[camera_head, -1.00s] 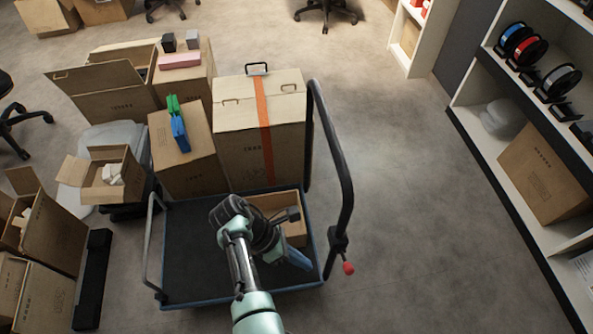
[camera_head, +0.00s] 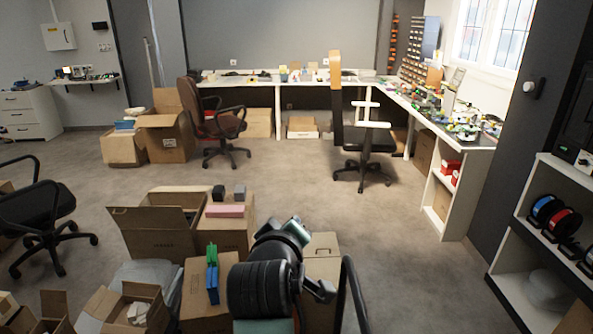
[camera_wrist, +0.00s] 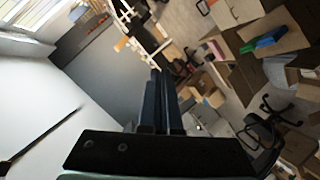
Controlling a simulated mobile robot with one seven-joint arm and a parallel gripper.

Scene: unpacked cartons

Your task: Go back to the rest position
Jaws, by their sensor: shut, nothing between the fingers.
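My gripper (camera_wrist: 160,88) shows in the wrist view as two dark fingers lying close together, shut and with nothing between them. It is raised clear of every surface, and the room appears tilted behind it. In the head view my arm is folded up at the lower middle, in front of the cartons. I cannot make out the fingertips there. The arm hides part of the tall carton (camera_head: 322,262) behind it.
The trolley's dark handle (camera_head: 352,290) rises just right of my arm. Green and blue items (camera_head: 212,272) lie on a carton to the left. An open carton (camera_head: 160,238) stands behind. A shelf with spools (camera_head: 546,212) is at right. The middle floor is clear.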

